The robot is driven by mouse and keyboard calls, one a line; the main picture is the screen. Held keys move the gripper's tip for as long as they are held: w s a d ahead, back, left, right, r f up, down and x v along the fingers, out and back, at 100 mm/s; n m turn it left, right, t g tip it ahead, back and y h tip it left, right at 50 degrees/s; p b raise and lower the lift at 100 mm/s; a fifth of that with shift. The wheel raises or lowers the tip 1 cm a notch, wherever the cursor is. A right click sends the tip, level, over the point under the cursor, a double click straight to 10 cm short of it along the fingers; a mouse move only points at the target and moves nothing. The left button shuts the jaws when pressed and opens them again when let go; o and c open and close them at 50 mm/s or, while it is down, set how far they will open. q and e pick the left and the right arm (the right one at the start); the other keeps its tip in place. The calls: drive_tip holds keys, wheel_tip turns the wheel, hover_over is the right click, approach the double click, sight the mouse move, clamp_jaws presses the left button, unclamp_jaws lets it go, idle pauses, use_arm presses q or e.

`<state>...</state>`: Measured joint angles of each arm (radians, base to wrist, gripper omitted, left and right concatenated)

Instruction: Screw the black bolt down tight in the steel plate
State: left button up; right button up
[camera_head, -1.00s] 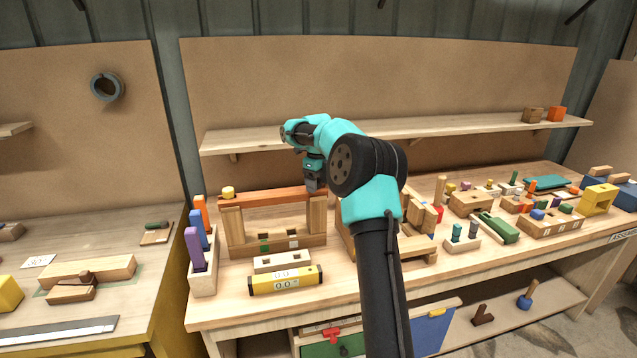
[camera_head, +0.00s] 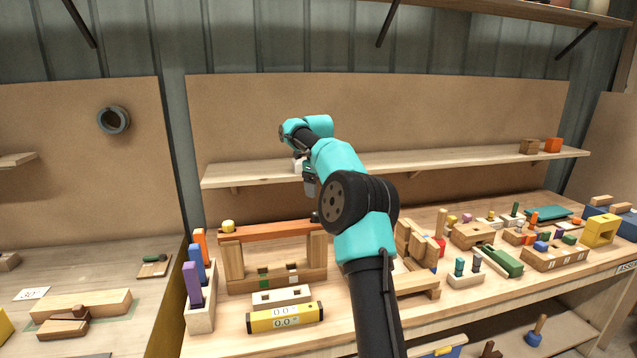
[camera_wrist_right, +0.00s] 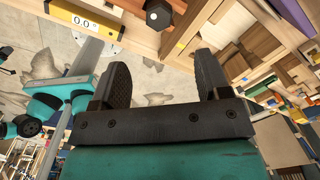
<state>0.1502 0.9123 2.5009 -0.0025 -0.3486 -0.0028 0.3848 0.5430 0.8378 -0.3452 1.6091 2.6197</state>
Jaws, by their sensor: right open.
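My right gripper (camera_head: 308,182) hangs above the right part of a reddish beam, in front of the shelf. In the right wrist view its two dark fingers (camera_wrist_right: 161,84) are spread with nothing between them. A small dark piece (camera_head: 315,217) shows at the right end of the beam, below the gripper. A black, faceted head (camera_wrist_right: 158,14) shows at the top of the right wrist view, beyond and apart from the fingers; it may be the black bolt. I cannot make out the steel plate for certain. My left gripper is not in view.
The reddish beam (camera_head: 265,232) bridges two wooden posts. A yellow level (camera_head: 285,317) and a white block (camera_head: 281,296) lie in front. Coloured pegs (camera_head: 194,286) stand at the left, and several wooden fixtures (camera_head: 470,236) fill the right. A wooden shelf (camera_head: 450,160) runs behind.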

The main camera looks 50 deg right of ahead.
drive_tip(key=shift+r, duration=0.95)
drive_tip(key=shift+a, duration=0.1)
